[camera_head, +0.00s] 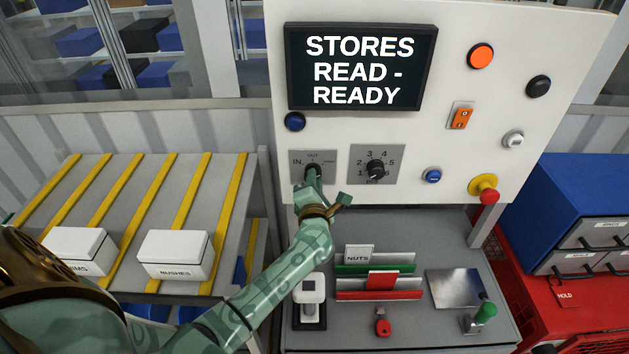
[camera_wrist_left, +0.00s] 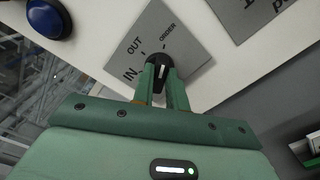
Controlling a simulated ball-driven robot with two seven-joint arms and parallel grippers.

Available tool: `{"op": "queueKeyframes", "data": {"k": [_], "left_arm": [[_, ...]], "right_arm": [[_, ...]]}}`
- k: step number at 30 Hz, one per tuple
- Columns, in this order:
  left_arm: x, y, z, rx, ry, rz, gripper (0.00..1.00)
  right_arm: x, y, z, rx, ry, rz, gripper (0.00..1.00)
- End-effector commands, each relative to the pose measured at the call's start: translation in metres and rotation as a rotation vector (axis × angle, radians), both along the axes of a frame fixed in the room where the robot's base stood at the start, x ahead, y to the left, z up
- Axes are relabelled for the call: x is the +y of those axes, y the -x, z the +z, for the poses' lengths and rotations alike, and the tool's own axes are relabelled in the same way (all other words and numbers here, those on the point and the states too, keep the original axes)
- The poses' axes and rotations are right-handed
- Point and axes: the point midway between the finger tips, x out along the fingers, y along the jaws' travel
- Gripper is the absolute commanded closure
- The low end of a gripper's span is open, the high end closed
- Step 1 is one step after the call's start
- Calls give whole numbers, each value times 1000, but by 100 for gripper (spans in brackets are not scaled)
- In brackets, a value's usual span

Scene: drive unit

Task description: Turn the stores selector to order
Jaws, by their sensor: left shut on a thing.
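The stores selector is a black knob on a grey plate (camera_head: 326,158) marked IN on the left and OUT at the top. In the left wrist view the plate (camera_wrist_left: 190,40) shows IN, OUT and ORDER around the black knob (camera_wrist_left: 160,59). My left gripper (camera_head: 313,180) is shut on this knob; its two green fingers (camera_wrist_left: 163,82) stand on either side of it. The fingers hide part of the knob, and which mark it points to is hard to tell. The display (camera_head: 361,68) reads STORES READ - READY. My right gripper is not in view.
A numbered dial (camera_head: 375,167) sits just right of the selector. Blue buttons (camera_head: 295,121), an orange switch (camera_head: 461,118) and a red stop knob (camera_head: 488,190) share the panel. Below are card slots (camera_head: 378,284) and a green-handled lever (camera_head: 485,313). White boxes (camera_head: 175,255) lie left.

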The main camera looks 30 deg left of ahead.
Motion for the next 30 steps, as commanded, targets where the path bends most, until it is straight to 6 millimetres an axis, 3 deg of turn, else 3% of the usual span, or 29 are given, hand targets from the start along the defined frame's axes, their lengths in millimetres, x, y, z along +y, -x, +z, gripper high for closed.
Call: {"op": "queueKeyframes", "data": {"k": [1,3,14,17,30], "left_arm": [[1,0,0,2,-2,1,77],[0,0,0,1,-1,1,64],[-4,6,-1,0,1,0,64],[-12,19,-2,2,3,-1,64],[-70,115,-4,3,2,0,64]], "right_arm": [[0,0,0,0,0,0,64],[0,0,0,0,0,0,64],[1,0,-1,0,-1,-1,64],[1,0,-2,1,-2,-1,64],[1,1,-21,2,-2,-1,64]]}}
